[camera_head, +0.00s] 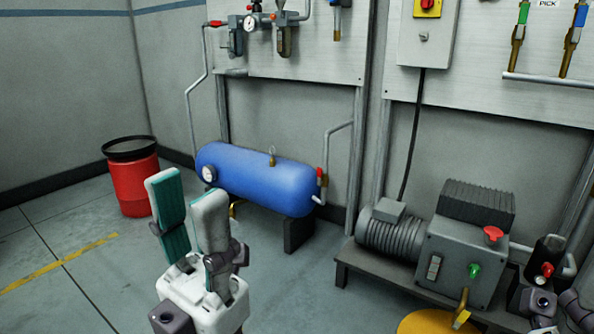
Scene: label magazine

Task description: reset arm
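My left gripper (187,194) stands upright in the lower left of the head view, with its white body below and its teal-padded fingers pointing up. The two fingers are apart, with nothing visible between them. It is in front of the blue tank and touches nothing that I can see. Dark and grey jointed parts at the lower right corner look like part of my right gripper (548,302). They are cut off by the frame edge, so their opening cannot be told.
A blue tank (262,181) stands by the wall. A red bin (134,186) is at the left. A grey motor pump (455,262) sits on a dark stand at the right, near a yellow disc (420,322). A switch box (424,40) hangs above. Floor at the left is clear.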

